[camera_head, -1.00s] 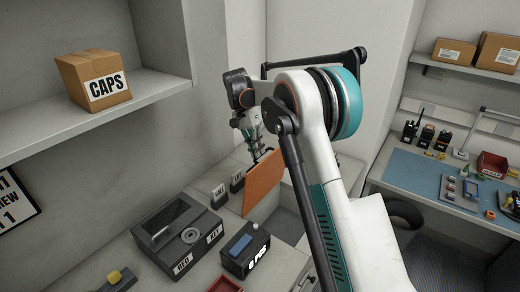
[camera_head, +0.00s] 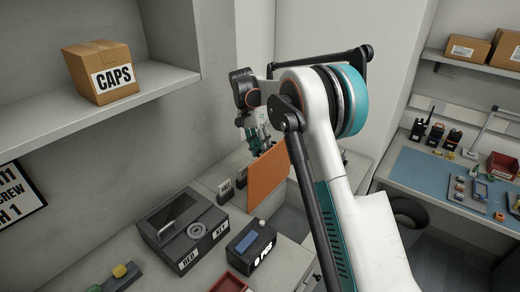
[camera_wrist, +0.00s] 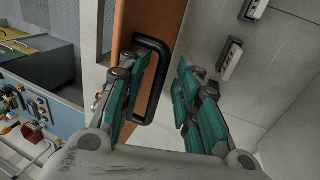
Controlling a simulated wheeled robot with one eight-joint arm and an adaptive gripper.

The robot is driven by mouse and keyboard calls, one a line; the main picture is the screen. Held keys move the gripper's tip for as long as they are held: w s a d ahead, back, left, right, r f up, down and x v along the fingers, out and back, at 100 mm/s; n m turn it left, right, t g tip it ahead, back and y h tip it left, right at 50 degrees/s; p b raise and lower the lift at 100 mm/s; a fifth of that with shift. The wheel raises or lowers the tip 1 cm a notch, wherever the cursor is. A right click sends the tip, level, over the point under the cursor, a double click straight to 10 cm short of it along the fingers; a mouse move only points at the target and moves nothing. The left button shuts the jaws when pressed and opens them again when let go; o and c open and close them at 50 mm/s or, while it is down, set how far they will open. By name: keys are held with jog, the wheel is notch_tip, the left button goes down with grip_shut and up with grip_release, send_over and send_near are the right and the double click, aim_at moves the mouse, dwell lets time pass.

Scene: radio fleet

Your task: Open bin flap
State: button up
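An orange panel (camera_head: 268,182), which looks like a flap, stands steeply at the bench in the head view. It also shows in the wrist view (camera_wrist: 134,18), with a black loop handle (camera_wrist: 163,70) on its face. My gripper (camera_head: 257,141) is at the panel's upper edge in the head view, its tips partly hidden behind it. In the wrist view my gripper (camera_wrist: 158,95) has its two teal fingers apart. The handle's bar lies in the gap, closer to the left finger, which overlaps part of the handle. I see no firm grip on it.
A dark lidded box (camera_head: 182,232) labelled RED and KEY and a smaller black box (camera_head: 250,246) stand on the bench before the panel. Small labelled holders (camera_head: 227,190) stand just left of it. A CAPS carton (camera_head: 102,72) sits on the upper left shelf.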

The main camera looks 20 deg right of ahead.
jog(key=v, duration=1.2)
jog(key=shift+a, duration=0.15)
jog(key=shift+w+f, duration=0.1)
